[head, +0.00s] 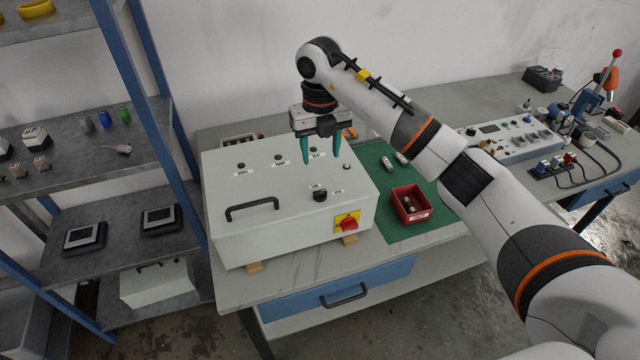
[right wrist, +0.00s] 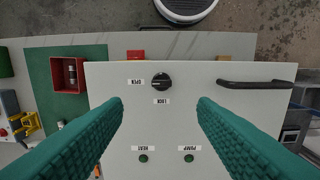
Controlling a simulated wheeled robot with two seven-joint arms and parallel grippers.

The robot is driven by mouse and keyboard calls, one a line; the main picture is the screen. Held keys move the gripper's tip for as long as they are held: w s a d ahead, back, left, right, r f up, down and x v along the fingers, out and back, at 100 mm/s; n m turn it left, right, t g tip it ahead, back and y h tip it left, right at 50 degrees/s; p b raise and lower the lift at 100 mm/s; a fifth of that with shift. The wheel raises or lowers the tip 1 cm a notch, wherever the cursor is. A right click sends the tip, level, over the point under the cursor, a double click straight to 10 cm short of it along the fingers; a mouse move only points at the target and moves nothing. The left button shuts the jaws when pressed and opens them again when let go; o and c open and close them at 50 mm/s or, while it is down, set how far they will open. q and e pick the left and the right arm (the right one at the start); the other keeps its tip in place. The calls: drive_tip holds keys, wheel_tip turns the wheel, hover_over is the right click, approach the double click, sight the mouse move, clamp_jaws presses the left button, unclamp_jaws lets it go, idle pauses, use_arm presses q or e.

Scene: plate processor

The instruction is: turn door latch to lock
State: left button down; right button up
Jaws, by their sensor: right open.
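The door latch is a black round knob (head: 320,195) on the pale grey lid of the control box (head: 225,225). In the right wrist view the latch (right wrist: 161,81) sits between the label OPEN (right wrist: 136,82) on its left and the label LOCK (right wrist: 161,101) below it. A pale mark on the knob seems to point left, toward OPEN. My right gripper (head: 321,158) is open and empty, pointing down above the lid, apart from the latch. In the wrist view its teal fingers (right wrist: 160,104) lie either side of the latch's line. My left gripper is out of view.
The lid also has a black handle (head: 252,208) and several small buttons. A red switch on a yellow plate (head: 347,223) is on the box front. A red bin (head: 410,204) stands on the green mat (head: 440,213) to the right. Blue-framed shelves stand at the left.

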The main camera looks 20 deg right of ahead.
sight(320, 191)
wheel_tip(320, 191, down, 10)
drive_tip(key=p, duration=0.4)
drive_tip(key=shift+a, duration=0.1)
drive_tip(key=shift+f, duration=0.6)
drive_tip(key=c, duration=1)
